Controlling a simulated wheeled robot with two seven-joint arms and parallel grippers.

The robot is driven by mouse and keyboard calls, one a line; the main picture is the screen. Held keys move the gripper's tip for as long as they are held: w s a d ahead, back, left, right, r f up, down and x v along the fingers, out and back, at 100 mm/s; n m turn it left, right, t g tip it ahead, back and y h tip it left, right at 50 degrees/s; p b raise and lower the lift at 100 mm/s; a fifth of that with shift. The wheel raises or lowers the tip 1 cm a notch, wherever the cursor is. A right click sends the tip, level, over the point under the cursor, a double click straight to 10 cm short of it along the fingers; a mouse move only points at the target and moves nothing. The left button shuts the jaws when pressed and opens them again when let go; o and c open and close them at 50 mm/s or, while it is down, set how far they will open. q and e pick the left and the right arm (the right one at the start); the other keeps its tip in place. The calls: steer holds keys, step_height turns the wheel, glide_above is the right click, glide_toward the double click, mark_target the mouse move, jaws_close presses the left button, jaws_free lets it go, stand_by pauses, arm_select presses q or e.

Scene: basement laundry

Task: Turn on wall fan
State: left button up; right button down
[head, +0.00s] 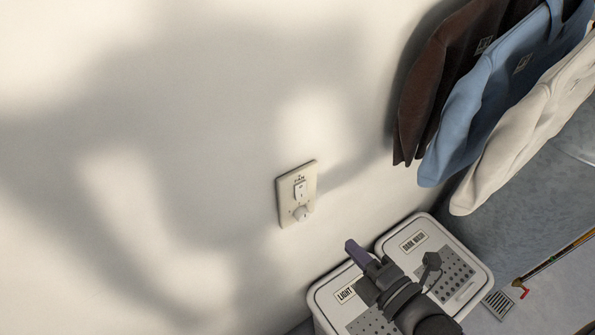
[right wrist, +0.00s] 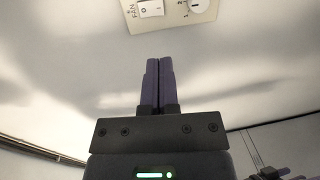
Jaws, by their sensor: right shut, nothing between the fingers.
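A beige wall plate (head: 283,209) is mounted on the white wall, marked FAN, with a white rocker switch (head: 300,191) above a round white knob (head: 301,213). In the right wrist view the rocker switch (right wrist: 151,8) and the knob (right wrist: 199,5) show at the top edge, and the plate's edge is partly cut off. My right gripper (head: 351,244) is below and to the right of the plate in the head view, apart from it. Its fingers (right wrist: 158,62) are shut together and empty, pointing toward the plate. The fan itself is not in view.
Two white hampers, one labelled LIGHT (head: 326,311) and one labelled DARK WASH (head: 388,243), stand below my right arm. Brown (head: 437,75), blue (head: 475,100) and white (head: 530,115) shirts hang at the upper right. A floor drain (head: 497,304) lies at the lower right. The wall around the plate is clear.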

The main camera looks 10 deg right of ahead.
mark_target(302, 196)
steer(key=p+x, duration=0.1)
steer(key=x, duration=1.2)
steer(key=shift+w+a+f, duration=0.1)
steer(key=shift+w+a, duration=0.05)
steer(key=shift+w, duration=0.05)
arm_select(q)
steer(key=shift+s+d+r, duration=0.1)
steer(key=shift+s+r, duration=0.2)
steer(key=shift+r, duration=0.35)
